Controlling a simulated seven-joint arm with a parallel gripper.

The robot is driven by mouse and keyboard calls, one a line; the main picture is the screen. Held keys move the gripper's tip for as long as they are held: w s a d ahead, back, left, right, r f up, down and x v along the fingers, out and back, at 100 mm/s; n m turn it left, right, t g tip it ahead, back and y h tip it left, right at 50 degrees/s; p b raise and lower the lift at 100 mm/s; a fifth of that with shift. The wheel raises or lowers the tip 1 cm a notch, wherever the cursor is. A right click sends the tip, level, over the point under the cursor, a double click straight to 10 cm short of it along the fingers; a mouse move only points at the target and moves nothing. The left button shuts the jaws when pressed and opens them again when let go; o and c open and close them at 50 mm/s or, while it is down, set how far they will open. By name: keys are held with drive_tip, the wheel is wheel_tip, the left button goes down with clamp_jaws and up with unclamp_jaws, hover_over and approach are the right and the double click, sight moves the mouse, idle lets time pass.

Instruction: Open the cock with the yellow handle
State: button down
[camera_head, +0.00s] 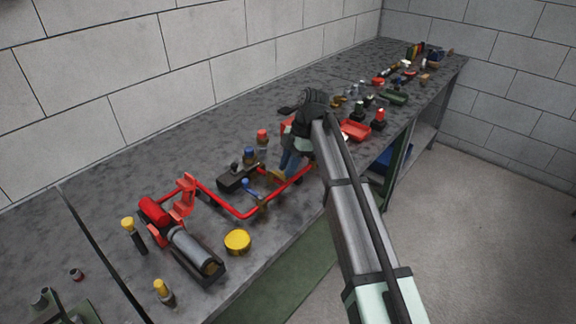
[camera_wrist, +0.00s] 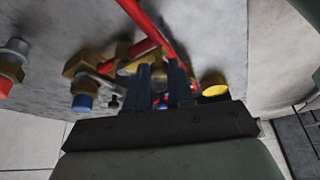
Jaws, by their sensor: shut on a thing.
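The red pipe (camera_head: 240,214) of the pumpset runs along the bench with brass cocks on it. My gripper (camera_head: 286,170) reaches down onto the pipe's right part. A yellow-tan piece (camera_head: 276,176), apparently the yellow handle, shows at its fingertips. In the wrist view, my gripper's fingers (camera_wrist: 162,72) stand close together, pointing at the pipe (camera_wrist: 146,25) and a brass fitting (camera_wrist: 90,60). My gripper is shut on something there. The fingers hide most of what they hold, so the handle's angle cannot be told. A blue handle (camera_head: 250,186) is just left of the gripper.
A red and grey pump motor (camera_head: 190,246) and a round yellow cap (camera_head: 238,241) are at the front left. Red-topped and blue-topped fittings (camera_head: 262,138) stand behind the pipe. A red tray (camera_head: 354,129) lies to the right. The wall is behind; the bench's front edge is near.

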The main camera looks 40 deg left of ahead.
drive_tip(key=c, duration=1.3)
unclamp_jaws()
drive_tip(key=shift+o, duration=0.2)
drive_tip(key=v, duration=1.3)
drive_tip(key=shift+w+r, duration=0.2)
drive_tip(key=shift+r, duration=0.15)
drive_tip(key=shift+d, duration=0.1)
